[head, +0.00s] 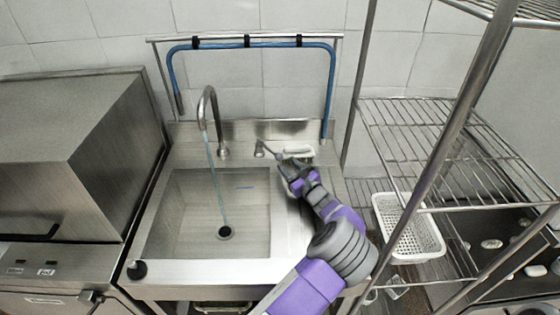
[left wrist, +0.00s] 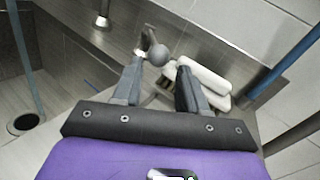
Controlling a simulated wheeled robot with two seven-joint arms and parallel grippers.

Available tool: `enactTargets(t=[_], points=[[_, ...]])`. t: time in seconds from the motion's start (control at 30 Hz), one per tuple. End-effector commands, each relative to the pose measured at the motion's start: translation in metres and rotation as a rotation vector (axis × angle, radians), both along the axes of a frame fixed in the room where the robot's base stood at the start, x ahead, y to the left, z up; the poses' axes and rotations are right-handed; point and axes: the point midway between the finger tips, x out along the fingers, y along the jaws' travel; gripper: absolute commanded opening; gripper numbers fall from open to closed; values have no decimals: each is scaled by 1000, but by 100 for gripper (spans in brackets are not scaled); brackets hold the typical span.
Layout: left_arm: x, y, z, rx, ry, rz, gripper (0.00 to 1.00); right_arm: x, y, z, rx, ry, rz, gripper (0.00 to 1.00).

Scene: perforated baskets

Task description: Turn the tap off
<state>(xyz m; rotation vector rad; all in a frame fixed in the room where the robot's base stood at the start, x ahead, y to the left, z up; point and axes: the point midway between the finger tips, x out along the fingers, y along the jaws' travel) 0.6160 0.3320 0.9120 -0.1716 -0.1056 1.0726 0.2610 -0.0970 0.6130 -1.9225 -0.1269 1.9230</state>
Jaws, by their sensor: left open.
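The curved metal tap (head: 208,110) stands at the back of the steel sink, and a stream of water (head: 213,175) runs from it toward the drain. Its lever handle (head: 265,149) is to the right of the spout and ends in a round grey knob, which shows in the left wrist view (left wrist: 158,54). My left gripper (head: 284,169) is open and empty by the lever. In the left wrist view the knob appears between and slightly beyond the fingertips (left wrist: 159,66); contact cannot be told. My right gripper is out of view.
A wire rack (head: 440,130) with a white perforated basket (head: 410,235) stands at the right. A blue hose (head: 330,90) hangs behind the sink.

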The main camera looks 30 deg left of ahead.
Motion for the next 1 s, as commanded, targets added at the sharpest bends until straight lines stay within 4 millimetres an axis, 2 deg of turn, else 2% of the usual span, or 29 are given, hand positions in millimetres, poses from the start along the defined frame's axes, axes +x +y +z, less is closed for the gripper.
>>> enactTargets(t=[0.2,0.4,0.77,0.87,1.0], points=[[16,32,-1,-2,-2,4,42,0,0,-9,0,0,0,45],[28,54,0,-1,-2,2,42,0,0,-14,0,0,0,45],[31,60,1,-2,0,1,42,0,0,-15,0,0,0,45],[31,60,1,-2,0,2,30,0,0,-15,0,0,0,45],[31,60,0,-2,0,2,9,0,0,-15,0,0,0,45]])
